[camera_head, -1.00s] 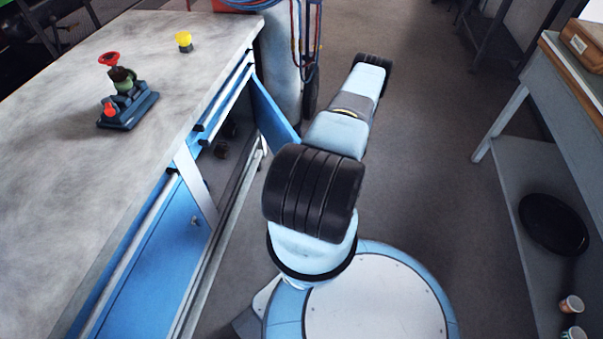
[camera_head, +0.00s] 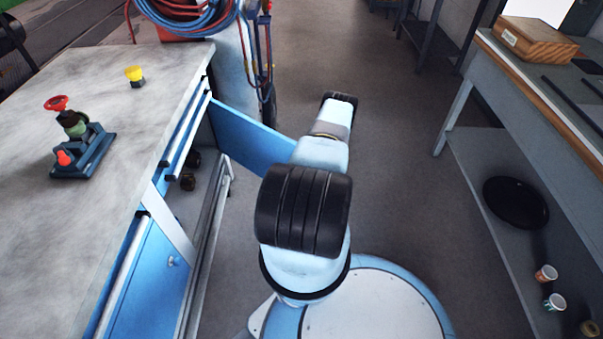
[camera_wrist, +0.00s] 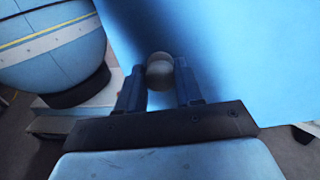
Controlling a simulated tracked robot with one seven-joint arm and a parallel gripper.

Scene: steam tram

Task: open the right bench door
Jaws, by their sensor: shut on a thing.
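The right bench door (camera_head: 245,137) is a blue panel on the far part of the workbench (camera_head: 130,190). It stands well open, swung out into the aisle, and my arm crosses its outer end. In the wrist view the blue door panel (camera_wrist: 225,60) fills the upper right. My gripper (camera_wrist: 160,85) is shut on a round grey door knob (camera_wrist: 160,70), with a dark finger on each side of it. In the head view my gripper and this knob are hidden by my arm.
The nearer blue bench door (camera_head: 150,285) is shut, with a small knob (camera_head: 173,261). A gas cylinder (camera_head: 236,75) with hoses stands beyond the open door. A grey side table (camera_head: 505,90) stands on the right. The aisle floor between is clear.

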